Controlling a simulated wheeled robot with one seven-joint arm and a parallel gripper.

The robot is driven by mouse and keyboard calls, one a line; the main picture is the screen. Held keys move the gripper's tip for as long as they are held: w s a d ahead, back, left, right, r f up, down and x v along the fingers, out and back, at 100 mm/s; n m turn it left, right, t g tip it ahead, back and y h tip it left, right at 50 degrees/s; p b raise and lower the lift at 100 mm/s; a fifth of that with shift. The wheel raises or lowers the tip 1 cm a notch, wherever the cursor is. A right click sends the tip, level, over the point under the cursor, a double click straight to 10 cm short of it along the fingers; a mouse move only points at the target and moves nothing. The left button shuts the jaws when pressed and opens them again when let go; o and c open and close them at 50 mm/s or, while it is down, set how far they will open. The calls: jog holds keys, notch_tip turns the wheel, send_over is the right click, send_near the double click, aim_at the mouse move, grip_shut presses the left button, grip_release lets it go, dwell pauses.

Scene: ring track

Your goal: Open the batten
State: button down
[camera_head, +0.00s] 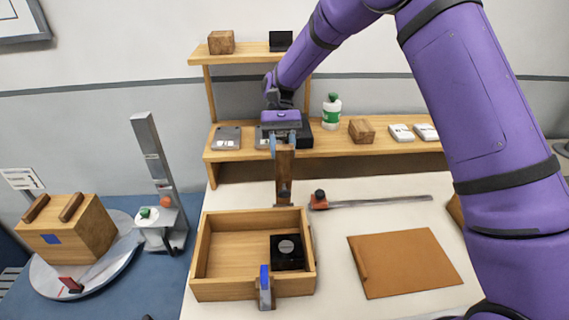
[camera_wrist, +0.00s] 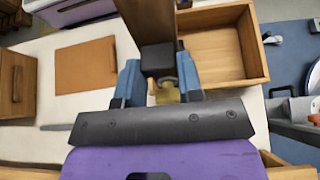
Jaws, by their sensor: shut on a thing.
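The brown wooden batten (camera_head: 284,180) stands upright behind the open wooden box, in front of the shelf. In the wrist view the batten (camera_wrist: 142,20) runs up and away from my gripper, with a dark block (camera_wrist: 158,58) at its near end. My gripper (camera_head: 285,146) is at the top of the batten, with its blue fingers on either side. In the wrist view my gripper (camera_wrist: 160,82) is shut on the batten's end at the dark block. A small brass-coloured piece (camera_wrist: 168,92) shows between the fingers. The exact contact is partly hidden.
The open wooden box (camera_head: 200,255) holds a black block (camera_head: 287,252); a blue-topped piece (camera_head: 265,285) stands at its front. A long metal bar (camera_head: 375,202) and brown board (camera_head: 405,262) lie right. The shelf (camera_head: 330,144) behind carries a bottle (camera_head: 332,111) and blocks.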

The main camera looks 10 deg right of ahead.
jog(key=shift+w+d+f, duration=0.1)
jog(key=shift+w+f, duration=0.05)
jog(key=shift+w, duration=0.4)
jog(key=shift+w+f, duration=0.15)
jog(key=shift+w, duration=0.4)
jog(key=shift+w+f+g, duration=0.2)
jog(key=shift+w+g, duration=0.6)
jog(key=shift+w, duration=0.1)
jog(key=c, duration=0.8)
grip_release()
jog(key=shift+o, duration=0.2)
jog(key=shift+r, duration=0.1)
jog(key=shift+w+r, duration=0.1)
jog(key=shift+w, duration=0.05)
